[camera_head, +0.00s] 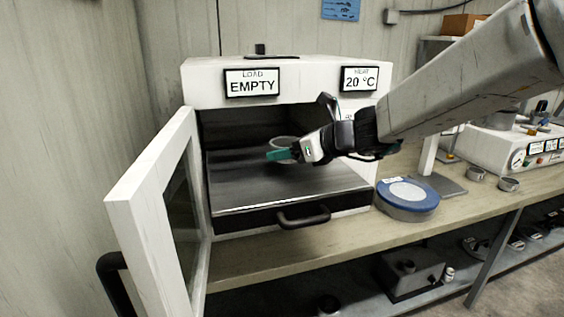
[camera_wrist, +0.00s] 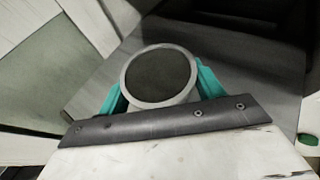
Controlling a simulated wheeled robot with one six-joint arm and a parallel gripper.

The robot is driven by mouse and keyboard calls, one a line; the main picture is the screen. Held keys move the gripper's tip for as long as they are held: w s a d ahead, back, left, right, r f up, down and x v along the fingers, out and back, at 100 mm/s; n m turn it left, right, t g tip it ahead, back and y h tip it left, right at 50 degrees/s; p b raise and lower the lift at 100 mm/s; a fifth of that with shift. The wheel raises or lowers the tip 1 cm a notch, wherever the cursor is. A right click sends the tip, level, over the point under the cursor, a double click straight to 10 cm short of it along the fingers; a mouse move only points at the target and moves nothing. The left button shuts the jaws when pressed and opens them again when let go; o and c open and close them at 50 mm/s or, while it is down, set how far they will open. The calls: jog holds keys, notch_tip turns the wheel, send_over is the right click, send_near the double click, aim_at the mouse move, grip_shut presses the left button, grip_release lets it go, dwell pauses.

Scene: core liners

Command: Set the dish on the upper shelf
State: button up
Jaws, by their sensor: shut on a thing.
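My gripper (camera_head: 281,154) has teal fingers and is shut on a small round dish (camera_head: 284,141). In the wrist view the dish (camera_wrist: 160,75) shows a pale rim and a dark inside, between the teal fingers (camera_wrist: 158,92). The gripper reaches from the right into the open white oven (camera_head: 213,75). The dish is inside the chamber, above a dark flat shelf (camera_head: 250,190). I cannot tell whether it touches the shelf. The sign above reads LOAD EMPTY (camera_head: 251,82). Only this one shelf shows clearly; the back of the chamber is dark.
The oven door (camera_head: 150,200) stands open at the left. A black handle (camera_head: 302,216) sticks out below the shelf. A blue-topped round device (camera_head: 407,195) stands on the bench right of the oven, with small metal cups (camera_head: 508,184) farther right. A second sign reads 20 °C (camera_head: 359,80).

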aim_at(282, 172)
jog(key=shift+w+a, duration=0.55)
jog(key=shift+a, duration=0.15)
jog(key=shift+f, duration=1.8)
jog(key=shift+f, duration=0.1)
jog(key=o, duration=1.1)
jog(key=shift+o, duration=0.2)
